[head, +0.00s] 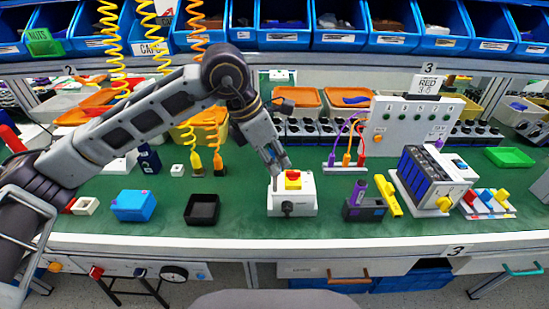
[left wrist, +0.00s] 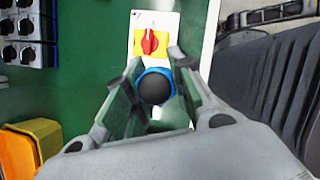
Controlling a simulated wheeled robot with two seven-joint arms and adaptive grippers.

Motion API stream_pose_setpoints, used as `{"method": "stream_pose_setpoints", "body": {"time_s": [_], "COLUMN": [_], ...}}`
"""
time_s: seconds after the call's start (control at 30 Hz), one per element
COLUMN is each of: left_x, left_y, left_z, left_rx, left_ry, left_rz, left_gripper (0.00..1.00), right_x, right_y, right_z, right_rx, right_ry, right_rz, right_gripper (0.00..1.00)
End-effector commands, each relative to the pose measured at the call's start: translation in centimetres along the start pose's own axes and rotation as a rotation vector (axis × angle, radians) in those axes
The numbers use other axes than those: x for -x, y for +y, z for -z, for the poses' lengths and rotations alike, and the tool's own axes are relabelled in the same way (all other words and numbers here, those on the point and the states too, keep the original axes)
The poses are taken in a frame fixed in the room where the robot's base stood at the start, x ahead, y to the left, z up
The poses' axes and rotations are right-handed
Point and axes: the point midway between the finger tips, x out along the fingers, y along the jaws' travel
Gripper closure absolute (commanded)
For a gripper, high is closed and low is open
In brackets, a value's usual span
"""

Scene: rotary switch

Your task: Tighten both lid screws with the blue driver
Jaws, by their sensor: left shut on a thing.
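The white switch box (head: 304,203) with a yellow plate and red knob (head: 292,178) stands near the front middle of the green bench. It also shows at the top of the left wrist view (left wrist: 168,20), with its red knob (left wrist: 150,42). My left gripper (head: 280,163) is above the box, at its left rear. In the left wrist view, the blue driver (left wrist: 155,87) is between my left fingers, seen from its black end. The gripper is shut on it. The driver's tip is hidden, so contact with a screw cannot be told. The lid screws are too small to make out. My right gripper is not in view.
A black tray (head: 202,211) and a blue box (head: 133,206) lie to the left. A dark holder with a purple piece (head: 358,193) and a yellow bar (head: 388,197) stand to the right. Coiled cords (head: 112,45) hang at the left.

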Motion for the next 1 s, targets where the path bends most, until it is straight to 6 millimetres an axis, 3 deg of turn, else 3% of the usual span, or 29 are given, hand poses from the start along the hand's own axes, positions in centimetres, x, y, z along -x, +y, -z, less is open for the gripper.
{"method": "stream_pose_setpoints", "body": {"time_s": [0.63, 1.0], "left_x": [-0.16, 0.45], "left_y": [-0.01, 0.02], "left_z": [0.07, -0.18], "left_rx": [-0.296, -0.294], "left_ry": [0.002, 0.002], "left_rz": [0.126, 0.123], "left_gripper": [1.0, 1.0], "right_x": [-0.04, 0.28], "right_y": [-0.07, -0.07], "right_z": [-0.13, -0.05], "right_rx": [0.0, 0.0], "right_ry": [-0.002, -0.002], "right_rz": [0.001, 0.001], "right_gripper": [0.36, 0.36]}}
